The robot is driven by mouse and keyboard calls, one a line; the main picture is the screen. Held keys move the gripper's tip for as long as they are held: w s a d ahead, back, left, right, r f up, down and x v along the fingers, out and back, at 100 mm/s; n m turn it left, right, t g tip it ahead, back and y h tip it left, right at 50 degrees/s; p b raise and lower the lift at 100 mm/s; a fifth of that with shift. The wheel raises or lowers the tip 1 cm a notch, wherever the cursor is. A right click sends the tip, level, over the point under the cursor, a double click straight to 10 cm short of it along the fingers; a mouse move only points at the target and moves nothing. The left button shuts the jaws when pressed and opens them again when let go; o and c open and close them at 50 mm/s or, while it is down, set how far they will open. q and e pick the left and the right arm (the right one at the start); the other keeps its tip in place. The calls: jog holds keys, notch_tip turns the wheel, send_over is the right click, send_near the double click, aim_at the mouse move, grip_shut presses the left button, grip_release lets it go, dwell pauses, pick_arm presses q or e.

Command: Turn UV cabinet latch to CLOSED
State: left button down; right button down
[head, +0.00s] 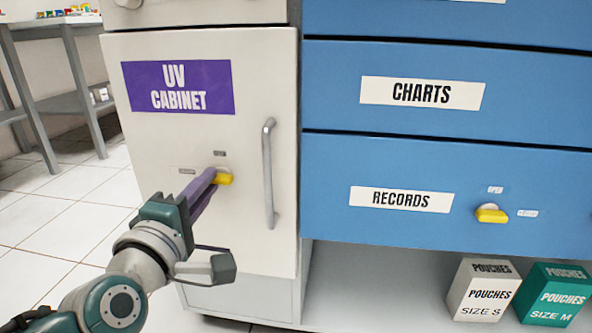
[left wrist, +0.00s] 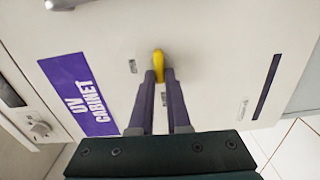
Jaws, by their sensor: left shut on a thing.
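The UV cabinet (head: 262,70) is a cream door with a purple "UV CABINET" sign (head: 178,87), shut in its frame. Its yellow latch (head: 224,179) sits left of the metal handle. One small label lies above the latch and another to its left; both are too small to read. My left gripper (head: 212,180) reaches in from the lower left, its purple fingers shut on the latch and hiding part of it. In the left wrist view the latch (left wrist: 158,62) shows between the two fingertips (left wrist: 160,76). My right gripper is not in view.
The vertical metal handle (head: 268,173) stands out right of the latch. Blue drawers marked CHARTS (head: 421,93) and RECORDS (head: 400,199) adjoin on the right; RECORDS has its own yellow latch (head: 491,214). Pouch boxes (head: 482,290) stand below. A grey table (head: 55,70) is at left.

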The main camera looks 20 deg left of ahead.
pick_arm(q)
jog(key=shift+n, duration=0.4)
jog(key=c, duration=0.9)
grip_release()
jog(key=shift+p+v, duration=1.85)
jog(key=shift+v, duration=3.15)
